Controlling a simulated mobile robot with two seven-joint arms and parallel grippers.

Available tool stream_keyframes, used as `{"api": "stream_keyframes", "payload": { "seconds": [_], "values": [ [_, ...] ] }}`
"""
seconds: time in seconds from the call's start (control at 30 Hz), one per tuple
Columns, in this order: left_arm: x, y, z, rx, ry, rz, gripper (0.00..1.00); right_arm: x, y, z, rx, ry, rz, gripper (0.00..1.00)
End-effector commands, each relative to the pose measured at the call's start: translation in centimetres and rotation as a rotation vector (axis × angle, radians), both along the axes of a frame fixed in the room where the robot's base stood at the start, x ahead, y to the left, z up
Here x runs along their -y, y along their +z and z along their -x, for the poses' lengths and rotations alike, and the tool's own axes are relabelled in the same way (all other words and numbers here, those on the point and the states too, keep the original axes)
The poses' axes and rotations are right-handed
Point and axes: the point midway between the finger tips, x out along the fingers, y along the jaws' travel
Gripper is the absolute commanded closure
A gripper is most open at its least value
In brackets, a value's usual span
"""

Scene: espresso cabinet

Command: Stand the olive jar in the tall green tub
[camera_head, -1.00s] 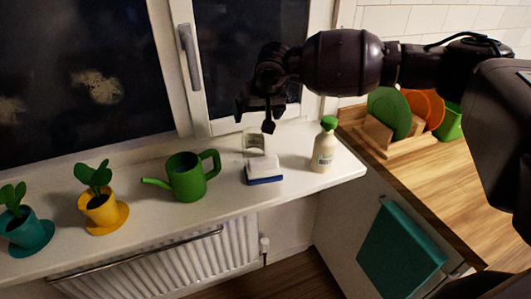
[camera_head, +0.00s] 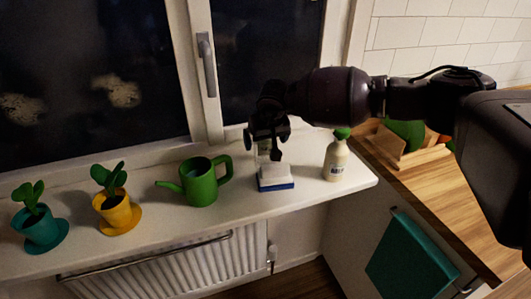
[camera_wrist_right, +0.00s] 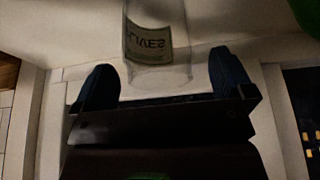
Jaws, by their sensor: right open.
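The olive jar (camera_wrist_right: 155,40) is clear glass with a pale label reading "OLIVES" in the right wrist view. It stands on the windowsill; in the head view it is mostly hidden behind my right gripper (camera_head: 266,146). My right gripper is open, and in the wrist view its two dark fingers (camera_wrist_right: 164,78) lie to either side of the jar's near end. The jaws are not closed on it. The tall green tub cannot be made out now; my right arm covers that part of the worktop. My left gripper is not in view.
A white and blue block (camera_head: 276,178) sits just in front of the jar. A soap bottle (camera_head: 336,158) stands to its right, a green watering can (camera_head: 200,186) to its left. Potted plants (camera_head: 117,208) stand farther left. A wooden rack (camera_head: 412,155) is on the worktop (camera_head: 440,205).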

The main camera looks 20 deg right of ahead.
Motion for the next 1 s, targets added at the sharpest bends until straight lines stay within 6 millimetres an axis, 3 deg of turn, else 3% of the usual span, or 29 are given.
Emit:
{"api": "stream_keyframes", "payload": {
  "seconds": [0.2,0.47,0.9,1.0],
  "values": [
    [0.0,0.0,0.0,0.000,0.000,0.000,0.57,0.0,-2.1,-0.8,0.001,0.000,0.000,0.00],
    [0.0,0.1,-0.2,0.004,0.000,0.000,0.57,0.0,-2.3,-0.9,0.001,0.000,-0.001,0.00],
    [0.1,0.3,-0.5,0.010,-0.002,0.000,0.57,0.0,-2.2,-0.9,0.002,0.000,-0.001,0.63],
    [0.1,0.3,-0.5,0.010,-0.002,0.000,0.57,0.0,-2.2,-0.9,0.002,0.000,-0.001,0.63]
  ]
}}
